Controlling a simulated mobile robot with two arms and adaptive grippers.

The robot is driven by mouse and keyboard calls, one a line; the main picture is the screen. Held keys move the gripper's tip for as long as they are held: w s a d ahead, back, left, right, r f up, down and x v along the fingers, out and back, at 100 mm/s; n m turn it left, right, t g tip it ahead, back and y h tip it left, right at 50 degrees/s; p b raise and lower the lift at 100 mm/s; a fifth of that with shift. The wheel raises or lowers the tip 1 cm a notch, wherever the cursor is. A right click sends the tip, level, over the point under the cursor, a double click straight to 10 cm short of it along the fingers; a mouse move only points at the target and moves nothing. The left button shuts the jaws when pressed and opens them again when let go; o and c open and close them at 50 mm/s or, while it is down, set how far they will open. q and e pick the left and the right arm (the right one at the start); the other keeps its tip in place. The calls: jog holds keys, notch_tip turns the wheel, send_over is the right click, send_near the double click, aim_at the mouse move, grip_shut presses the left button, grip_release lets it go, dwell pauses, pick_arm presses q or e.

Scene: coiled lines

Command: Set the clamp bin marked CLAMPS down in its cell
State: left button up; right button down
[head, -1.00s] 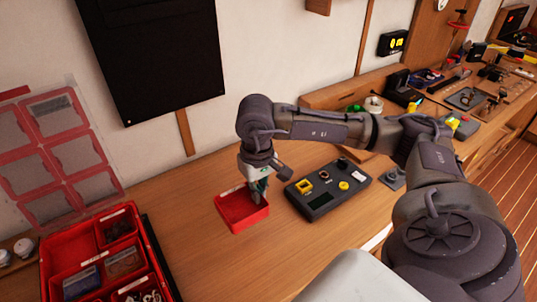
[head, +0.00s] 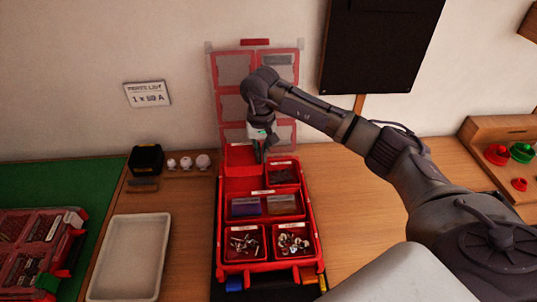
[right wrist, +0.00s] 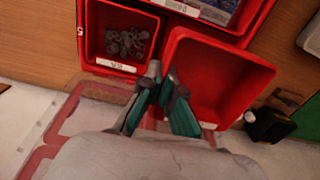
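My right gripper (head: 260,155) is shut on the wall of a red bin (head: 240,154) that looks empty. I hold the bin over the back left part of the open red case (head: 313,230), where a bare red cell (head: 238,184) shows. In the right wrist view the fingers (right wrist: 162,82) pinch the edge of the bin (right wrist: 215,75). A white label shows on its rim, too small to read. Whether the bin touches the case I cannot tell. My left gripper is not in view.
Beside the bare cell is a bin of dark grey pieces (head: 283,175); several filled bins lie in front. The case's clear lid (head: 233,68) stands up behind. A white tray (head: 130,258), a black box (head: 146,160) and small white knobs (head: 186,163) are to the left.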

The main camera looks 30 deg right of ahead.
aim_at(259, 182)
jog(key=shift+w+a+f, duration=0.1)
jog(key=shift+w+a, duration=0.25)
jog(key=shift+a, duration=0.15)
jog(key=shift+d+f, duration=0.15)
jog(key=shift+f, duration=0.35)
jog(key=shift+f+b, duration=0.85)
jog(key=shift+f, duration=0.7)
jog(key=shift+f+b, duration=2.15)
jog(key=shift+f, duration=0.2)
jog(key=shift+s, duration=0.1)
jog(key=c, duration=1.2)
grip_release()
jog(key=shift+c, duration=0.2)
jog(key=shift+r, duration=0.15)
notch_tip(259, 182, up, 12)
jog(key=shift+f, duration=0.1)
